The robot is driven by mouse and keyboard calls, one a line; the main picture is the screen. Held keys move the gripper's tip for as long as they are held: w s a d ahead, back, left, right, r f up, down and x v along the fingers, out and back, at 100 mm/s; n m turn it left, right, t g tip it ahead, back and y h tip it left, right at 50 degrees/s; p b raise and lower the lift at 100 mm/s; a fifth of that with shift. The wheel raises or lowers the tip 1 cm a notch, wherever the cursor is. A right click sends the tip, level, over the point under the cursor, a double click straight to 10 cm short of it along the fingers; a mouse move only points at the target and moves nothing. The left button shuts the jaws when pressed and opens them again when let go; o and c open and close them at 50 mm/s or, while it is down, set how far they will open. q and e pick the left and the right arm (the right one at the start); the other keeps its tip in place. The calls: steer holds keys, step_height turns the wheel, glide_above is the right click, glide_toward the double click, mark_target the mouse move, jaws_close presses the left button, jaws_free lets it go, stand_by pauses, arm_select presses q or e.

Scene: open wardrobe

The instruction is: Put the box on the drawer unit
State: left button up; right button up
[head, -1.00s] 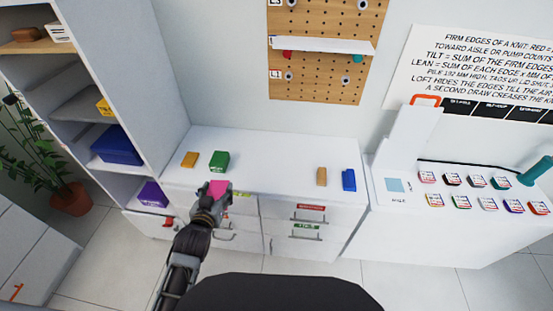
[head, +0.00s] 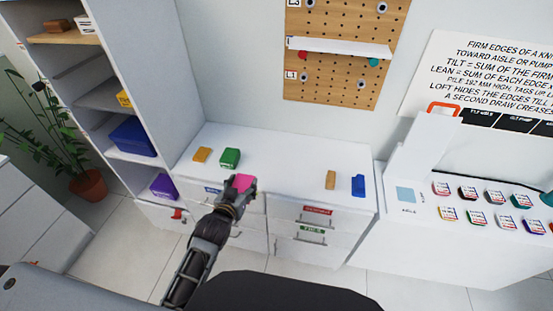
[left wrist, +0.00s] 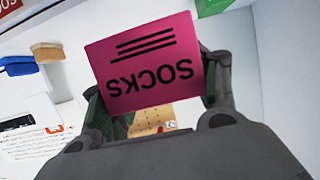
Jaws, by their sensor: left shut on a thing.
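A pink box (left wrist: 146,64) printed "SOCKS" is held between the fingers of my left gripper (head: 238,187). The gripper is shut on it. In the head view the pink box (head: 241,181) shows at the front edge of the white drawer unit (head: 275,157); I cannot tell whether it touches the top. In the left wrist view the label is upside down, and the gripper's fingers flank the box. My right gripper is not in view.
The middle of the top is clear. Open shelves (head: 111,96) rise at left, a pegboard (head: 335,75) hangs behind.

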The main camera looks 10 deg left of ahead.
arm_select(q)
steer(key=shift+w+d+f+h+b, duration=0.15)
steer(key=shift+w+d+b, duration=0.15)
steer(key=shift+w, duration=0.15)
steer(key=shift+w+d+f+h+b, duration=0.15)
steer(key=shift+w+d+b, duration=0.1)
steer(key=shift+w, duration=0.15)
steer(key=w+a+m+g+h+b, duration=0.1)
steer(key=w+m+h+b, duration=0.3)
steer(key=w+b, duration=1.1)
steer(key=shift+w+a+f+m+h, duration=0.15)
steer(key=shift+w+m+h, duration=0.25)
steer(key=shift+w, duration=2.4)
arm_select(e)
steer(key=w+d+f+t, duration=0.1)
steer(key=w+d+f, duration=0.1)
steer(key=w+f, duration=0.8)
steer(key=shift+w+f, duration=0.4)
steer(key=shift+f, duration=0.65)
arm_select(q)
steer(key=shift+f, duration=2.5)
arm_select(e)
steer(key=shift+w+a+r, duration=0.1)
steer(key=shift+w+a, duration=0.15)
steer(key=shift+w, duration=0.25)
